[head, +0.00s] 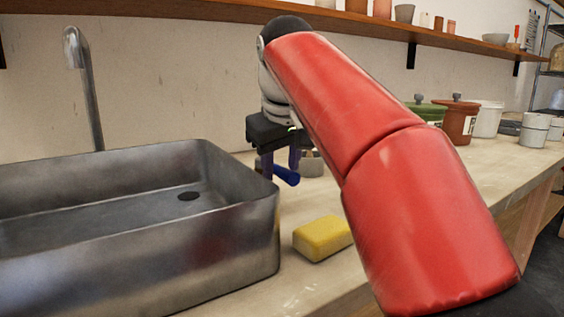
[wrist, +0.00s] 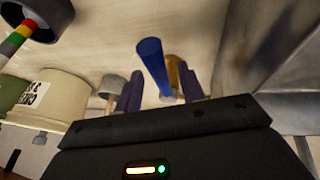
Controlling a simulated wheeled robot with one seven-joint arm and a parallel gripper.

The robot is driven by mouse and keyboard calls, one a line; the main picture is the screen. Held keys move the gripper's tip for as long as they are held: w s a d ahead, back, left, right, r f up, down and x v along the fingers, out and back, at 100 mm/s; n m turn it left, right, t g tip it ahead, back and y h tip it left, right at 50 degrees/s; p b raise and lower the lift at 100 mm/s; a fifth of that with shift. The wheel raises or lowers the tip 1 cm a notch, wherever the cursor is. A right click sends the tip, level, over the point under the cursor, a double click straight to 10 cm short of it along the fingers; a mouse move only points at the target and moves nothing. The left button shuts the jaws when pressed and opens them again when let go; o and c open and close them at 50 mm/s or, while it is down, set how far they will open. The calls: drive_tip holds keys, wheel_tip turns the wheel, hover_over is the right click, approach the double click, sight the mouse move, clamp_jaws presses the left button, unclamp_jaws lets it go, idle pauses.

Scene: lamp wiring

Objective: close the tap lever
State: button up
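The blue tap lever (head: 286,175) sticks out to the right below my gripper (head: 280,160), beside the sink's back right corner. In the wrist view the blue lever (wrist: 152,66) stands out between the two purple fingers of my gripper (wrist: 160,88). The fingers are apart, and I cannot tell whether either touches the lever. A brass-coloured piece (wrist: 174,76) shows next to the lever, close to one finger. The tap's body is mostly hidden in the head view. The curved metal spout (head: 88,85) rises behind the sink.
The metal sink (head: 225,235) fills the left side. A yellow sponge (head: 322,238) lies on the counter (head: 318,285) to its right. A small grey cup (head: 313,164) stands just behind my gripper. Pots (head: 458,120) stand farther right, below a wall shelf (head: 350,24).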

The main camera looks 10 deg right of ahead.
drive_tip(key=p+v, duration=0.2)
drive_tip(key=v, duration=0.5)
drive_tip(key=shift+s+r, duration=0.15)
drive_tip(key=shift+r, duration=0.25)
